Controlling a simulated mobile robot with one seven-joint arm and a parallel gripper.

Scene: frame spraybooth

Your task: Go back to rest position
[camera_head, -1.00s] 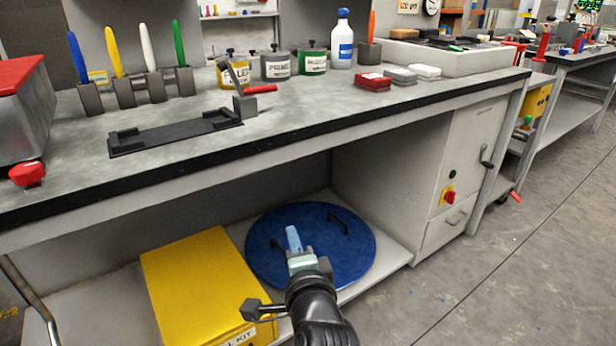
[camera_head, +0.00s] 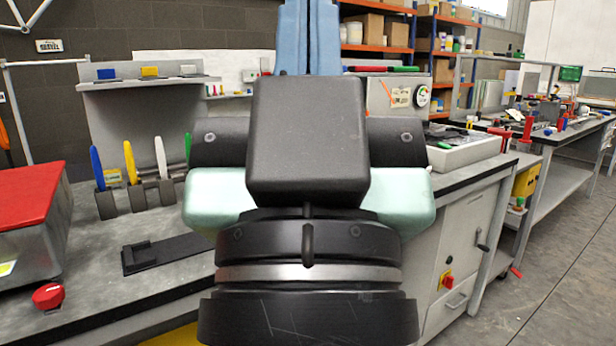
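My gripper (camera_head: 309,35) is raised upright, very close in front of the head camera. Its dark body and pale green housing fill the middle of the view. Its light-blue fingers point up at the top edge and lie side by side with no clear gap, so it looks shut. Nothing shows between the fingers, though their tips are cut off by the frame edge. My gripper and wrist hide the middle of the workbench (camera_head: 150,285) and the things on it.
A grey box with a red top (camera_head: 35,210) and a red button (camera_head: 48,296) are at the left. Coloured-handled tools (camera_head: 130,162) stand in holders behind a black fixture (camera_head: 170,250). A light tray (camera_head: 465,150) sits at right. The floor (camera_head: 560,265) at right is clear.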

